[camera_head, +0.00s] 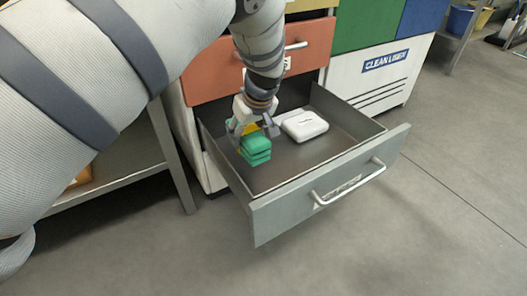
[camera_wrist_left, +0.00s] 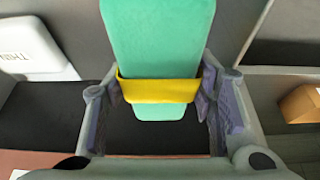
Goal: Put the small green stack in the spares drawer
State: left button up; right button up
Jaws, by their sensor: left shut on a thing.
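The small green stack (camera_head: 257,151) is in the head view, over the left part of the open grey drawer (camera_head: 278,205). I cannot tell whether it touches the drawer floor. In the left wrist view the green stack (camera_wrist_left: 158,38) has a yellow band (camera_wrist_left: 158,90) around it. My left gripper (camera_head: 254,130) is shut on the stack, with its fingers at the sides near the band; the fingers also show in the left wrist view (camera_wrist_left: 160,108). My right gripper is in neither view.
A white case (camera_head: 304,125) lies in the drawer, right of the stack; it also shows in the left wrist view (camera_wrist_left: 35,45). An orange drawer front (camera_head: 215,72) is above. A metal table (camera_head: 130,160) stands left. The drawer's front right is clear.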

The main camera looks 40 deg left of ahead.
aim_at(254, 147)
pick_arm(q)
notch_tip(254, 147, down, 7)
jog(key=shift+f+b, duration=0.2)
jog(key=shift+b, duration=0.9)
jog(key=shift+r, duration=0.15)
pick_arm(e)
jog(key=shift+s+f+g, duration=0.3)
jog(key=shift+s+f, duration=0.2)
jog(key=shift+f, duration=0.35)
pick_arm(q)
jog(key=o, duration=1.4)
jog(key=shift+d+r, duration=0.1)
jog(key=shift+r, duration=0.15)
jog(key=p+v, duration=0.4)
jog(key=v, duration=0.7)
jog(key=shift+d+r, duration=0.1)
jog(key=shift+r, duration=0.2)
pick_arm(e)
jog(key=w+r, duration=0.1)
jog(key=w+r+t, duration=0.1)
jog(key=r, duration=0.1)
